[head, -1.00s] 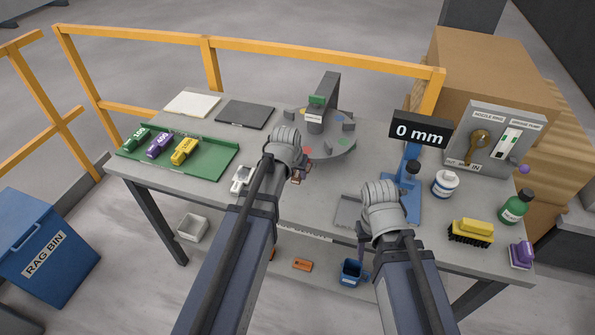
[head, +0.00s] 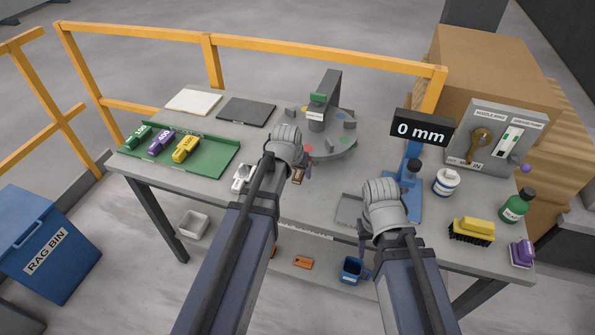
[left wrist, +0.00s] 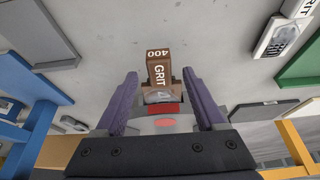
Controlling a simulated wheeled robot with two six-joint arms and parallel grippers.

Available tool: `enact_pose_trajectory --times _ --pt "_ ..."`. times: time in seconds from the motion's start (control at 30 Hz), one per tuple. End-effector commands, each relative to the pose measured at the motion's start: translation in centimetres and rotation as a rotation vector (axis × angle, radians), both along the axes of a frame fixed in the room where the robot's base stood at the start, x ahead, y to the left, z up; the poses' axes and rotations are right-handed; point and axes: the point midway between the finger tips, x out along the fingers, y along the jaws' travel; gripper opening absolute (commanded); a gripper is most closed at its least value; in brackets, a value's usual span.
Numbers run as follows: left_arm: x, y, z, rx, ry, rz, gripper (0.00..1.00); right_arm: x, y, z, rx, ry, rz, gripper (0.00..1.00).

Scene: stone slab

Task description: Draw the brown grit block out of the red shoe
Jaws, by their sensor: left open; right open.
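The brown grit block (left wrist: 159,72), marked GRIT 400, lies between the purple fingers of my open left gripper (left wrist: 160,76) in the left wrist view. The fingers stand apart from its sides. A red part, seemingly the red shoe (left wrist: 165,108), shows at the block's near end, mostly hidden; I cannot tell how deep the block sits in it. In the head view the brown block (head: 298,174) shows just beyond my left wrist, which hides the shoe. My right gripper (head: 363,238) is open at the bench's front; its wrist hides most of it.
A green tray (head: 205,167) with several coloured blocks lies at the left. A round turntable (head: 338,150) with a post stands behind my left gripper. A blue stand (head: 414,200), bottles, a yellow brush (head: 472,228) and a gauge box (head: 497,138) crowd the right. Bare bench lies between.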

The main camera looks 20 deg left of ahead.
Motion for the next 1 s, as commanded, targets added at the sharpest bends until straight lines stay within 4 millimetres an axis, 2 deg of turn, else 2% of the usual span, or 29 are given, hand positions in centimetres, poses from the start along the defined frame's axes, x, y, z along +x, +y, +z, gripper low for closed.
enact_pose_trajectory --times 0.17,0.6,1.0 --pt "-0.5 0.0 1.4 0.0 0.0 0.0 0.72 0.0 0.0 1.4 0.0 0.0 0.0 0.5" --pt "-2.7 0.1 6.7 0.0 0.0 0.0 0.72 0.0 0.0 6.7 0.0 0.0 0.001 0.5" --pt "-2.9 0.1 7.1 0.0 0.0 0.0 0.72 0.0 0.0 7.1 0.0 0.0 0.002 0.5"
